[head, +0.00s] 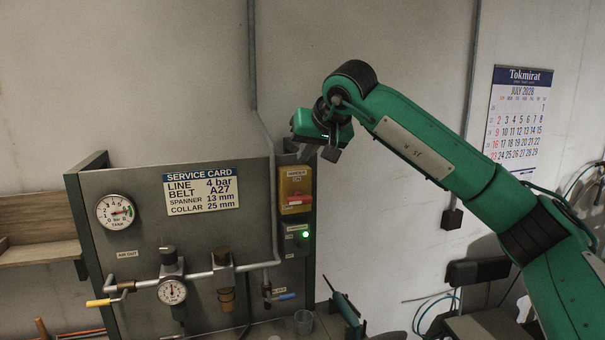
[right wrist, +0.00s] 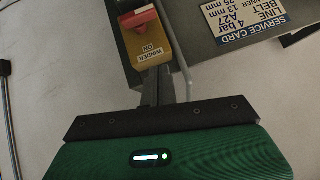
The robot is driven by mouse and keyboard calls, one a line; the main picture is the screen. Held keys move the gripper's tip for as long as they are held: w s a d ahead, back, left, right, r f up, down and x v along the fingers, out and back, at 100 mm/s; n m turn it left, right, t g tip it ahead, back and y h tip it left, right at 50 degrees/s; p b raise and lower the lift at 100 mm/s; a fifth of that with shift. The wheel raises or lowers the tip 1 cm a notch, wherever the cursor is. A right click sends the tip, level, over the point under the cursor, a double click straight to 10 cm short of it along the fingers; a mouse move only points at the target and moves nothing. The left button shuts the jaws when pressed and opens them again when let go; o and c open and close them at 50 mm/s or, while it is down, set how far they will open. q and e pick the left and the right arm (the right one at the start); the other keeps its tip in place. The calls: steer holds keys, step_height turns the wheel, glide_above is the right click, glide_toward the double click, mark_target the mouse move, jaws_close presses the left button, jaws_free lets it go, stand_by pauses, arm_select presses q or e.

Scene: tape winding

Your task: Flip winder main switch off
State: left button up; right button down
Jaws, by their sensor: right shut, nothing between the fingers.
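The winder main switch is a yellow box (head: 291,184) on the right side of the grey panel, with a red handle (head: 300,200) low on its face. In the right wrist view the yellow box (right wrist: 147,45) is seen upside down, with a "WINDER ON" label and the red handle (right wrist: 138,20). My right gripper (head: 322,153) is just above and right of the box. Its shut, empty fingers (right wrist: 154,77) point towards the box's label end in the right wrist view. Contact cannot be told. My left gripper is not seen.
The panel (head: 145,235) carries a tank gauge (head: 116,212), a service card (head: 201,191), pipes and a lower gauge (head: 172,291). A green lamp (head: 305,234) glows below the switch. A calendar (head: 518,120) hangs at right.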

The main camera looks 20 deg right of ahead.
steer(key=s+r, duration=0.2)
steer(key=s+r+b, duration=0.1)
steer(key=s, duration=0.1)
steer(key=shift+a+r, duration=0.2)
steer(key=shift+r, duration=0.15)
